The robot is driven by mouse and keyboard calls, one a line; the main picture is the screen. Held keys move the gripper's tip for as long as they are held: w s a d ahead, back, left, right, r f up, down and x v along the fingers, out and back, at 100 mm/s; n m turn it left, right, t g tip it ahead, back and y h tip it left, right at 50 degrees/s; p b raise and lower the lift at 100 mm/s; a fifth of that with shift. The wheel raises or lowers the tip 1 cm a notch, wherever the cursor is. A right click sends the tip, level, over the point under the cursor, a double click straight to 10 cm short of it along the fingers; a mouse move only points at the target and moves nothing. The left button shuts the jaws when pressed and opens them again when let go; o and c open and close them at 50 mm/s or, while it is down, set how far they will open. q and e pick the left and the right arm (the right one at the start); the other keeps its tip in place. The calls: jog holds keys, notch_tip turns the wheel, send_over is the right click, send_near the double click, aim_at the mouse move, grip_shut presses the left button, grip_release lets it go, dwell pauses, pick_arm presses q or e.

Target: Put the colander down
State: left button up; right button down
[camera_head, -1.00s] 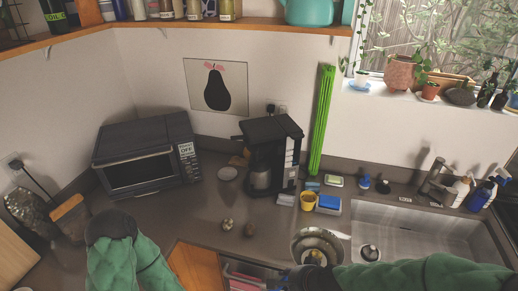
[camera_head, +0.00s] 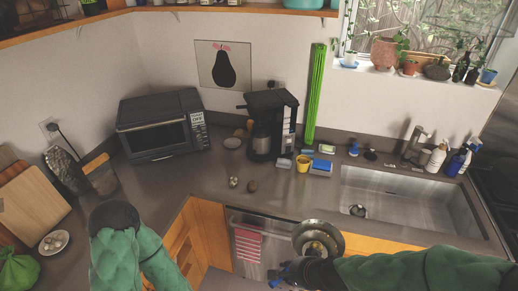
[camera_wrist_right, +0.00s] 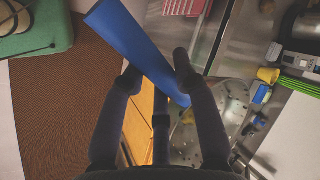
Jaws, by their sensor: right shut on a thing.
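The colander (camera_head: 318,234) is a round metal bowl with a blue handle. In the head view it hangs in front of the counter, near the sink's left end, with its opening partly towards me. A brownish patch shows inside it; I cannot tell what that is. My right gripper (camera_head: 300,272) is shut on its handle. In the right wrist view the blue handle (camera_wrist_right: 135,40) passes between the fingertips of my right gripper (camera_wrist_right: 157,70), and the perforated bowl (camera_wrist_right: 232,100) shows beyond.
The counter (camera_head: 205,172) has free room before the microwave (camera_head: 160,125) and coffee maker (camera_head: 268,125). Two small round items (camera_head: 243,184) lie there. The sink (camera_head: 405,190) is right of a yellow cup (camera_head: 303,163) and blue sponge (camera_head: 320,168). A towel (camera_head: 248,246) hangs at the counter front.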

jog(key=shift+s, duration=0.2)
jog(key=shift+s+f, duration=0.1)
jog(key=shift+f, duration=0.05)
jog(key=shift+f+b, duration=0.15)
jog(key=shift+b, duration=0.25)
jog(key=shift+w+f+n+b, duration=0.4)
jog(key=shift+w+f+n, duration=0.15)
jog(key=shift+w, duration=0.25)
pick_arm(q)
notch_tip(320, 180, down, 14)
jog(key=b, duration=1.2)
jog(key=shift+s+f+b, duration=0.15)
jog(key=shift+s+b, duration=0.15)
jog(key=shift+b, duration=0.05)
pick_arm(e)
jog(key=w+d+f+n+g+y, duration=0.1)
jog(key=d+f+n, duration=0.3)
jog(key=f, duration=0.5)
jog(key=w+d+f+n+g+y, duration=0.1)
jog(key=w+d+f+n+g, duration=0.3)
jog(key=f, duration=0.5)
jog(key=shift+d+n+y, duration=0.3)
jog(key=shift+d+n, duration=0.25)
jog(key=shift+d, duration=0.15)
jog(key=shift+w, duration=0.1)
